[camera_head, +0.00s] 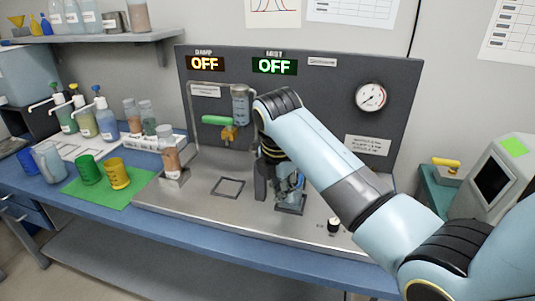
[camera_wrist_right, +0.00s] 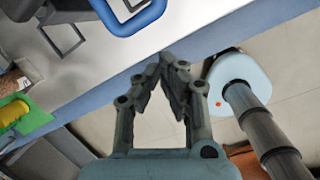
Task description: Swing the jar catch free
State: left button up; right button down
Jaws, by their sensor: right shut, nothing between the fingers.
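My right gripper (camera_head: 290,190) hangs below my bent right arm, over the front of the steel deck in the head view. In the right wrist view its fingers (camera_wrist_right: 173,62) are shut with nothing between them. A blue loop-shaped part (camera_wrist_right: 130,18) shows at the top of that view, apart from the fingertips in the picture; I cannot tell whether it is the jar catch. In the head view my wrist and gripper hide most of what stands there, so the jar and its catch cannot be made out clearly. My left gripper is not in view.
The dark panel (camera_head: 330,85) stands behind the deck (camera_head: 200,205). A green handle (camera_head: 216,120) and a clear hopper (camera_head: 240,104) are left of my arm. A jar of brown grains (camera_head: 169,158) stands farther left. Green (camera_head: 88,170) and yellow (camera_head: 118,174) cups stand on a green mat.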

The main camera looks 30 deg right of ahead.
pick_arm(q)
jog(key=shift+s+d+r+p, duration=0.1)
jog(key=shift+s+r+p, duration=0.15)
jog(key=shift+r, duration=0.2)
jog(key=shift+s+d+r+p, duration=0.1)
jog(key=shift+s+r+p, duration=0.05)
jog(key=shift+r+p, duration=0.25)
pick_arm(e)
jog(key=w+r+n, duration=0.5)
jog(key=r, duration=0.5)
jog(key=shift+a+r+n, duration=0.35)
jog(key=shift+a+n, duration=0.05)
jog(key=shift+a, duration=0.05)
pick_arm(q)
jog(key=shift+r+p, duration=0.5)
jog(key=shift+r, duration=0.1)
pick_arm(e)
jog(key=w+d+f, duration=0.4)
jog(key=f, duration=0.5)
jog(key=shift+d+f, duration=0.35)
jog(key=shift+d, duration=0.05)
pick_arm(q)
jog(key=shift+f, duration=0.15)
pick_arm(e)
jog(key=shift+w, duration=0.15)
